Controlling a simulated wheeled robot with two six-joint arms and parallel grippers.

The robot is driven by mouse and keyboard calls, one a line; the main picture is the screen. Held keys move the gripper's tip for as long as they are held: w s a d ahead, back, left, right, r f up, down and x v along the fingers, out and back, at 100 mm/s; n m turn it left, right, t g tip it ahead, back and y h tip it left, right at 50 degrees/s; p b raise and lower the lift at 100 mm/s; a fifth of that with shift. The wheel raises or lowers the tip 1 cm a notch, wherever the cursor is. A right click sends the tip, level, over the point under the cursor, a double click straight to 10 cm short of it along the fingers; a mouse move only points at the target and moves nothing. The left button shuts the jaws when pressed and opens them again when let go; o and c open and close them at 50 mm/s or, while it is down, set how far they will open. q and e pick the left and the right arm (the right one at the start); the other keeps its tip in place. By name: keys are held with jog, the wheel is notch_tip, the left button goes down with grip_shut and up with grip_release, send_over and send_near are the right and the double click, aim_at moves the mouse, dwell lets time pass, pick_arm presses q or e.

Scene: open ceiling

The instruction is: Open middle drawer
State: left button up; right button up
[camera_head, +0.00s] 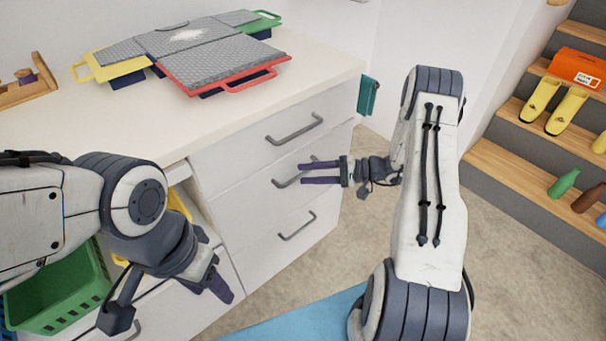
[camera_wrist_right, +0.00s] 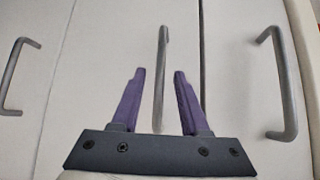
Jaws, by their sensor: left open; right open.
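The white cabinet has a column of three drawers with grey bar handles. The middle drawer (camera_head: 260,196) is shut, and its handle (camera_head: 281,184) is partly hidden by my right gripper (camera_head: 305,172). My right gripper is open in front of that handle. In the right wrist view the middle handle (camera_wrist_right: 162,75) shows between and beyond the open purple fingers (camera_wrist_right: 158,100); I cannot tell whether they touch it. My left gripper (camera_head: 172,310) hangs at the lower left, away from the drawers, and is open.
The top handle (camera_head: 294,130) and bottom handle (camera_head: 297,226) lie above and below. Folded grey panels with coloured frames (camera_head: 215,68) lie on the countertop (camera_head: 130,125). A green crate (camera_head: 60,298) is at lower left. Wooden steps (camera_head: 520,150) stand right.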

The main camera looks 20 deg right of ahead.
jog(key=shift+x, duration=1)
grip_shut()
dwell(0.8)
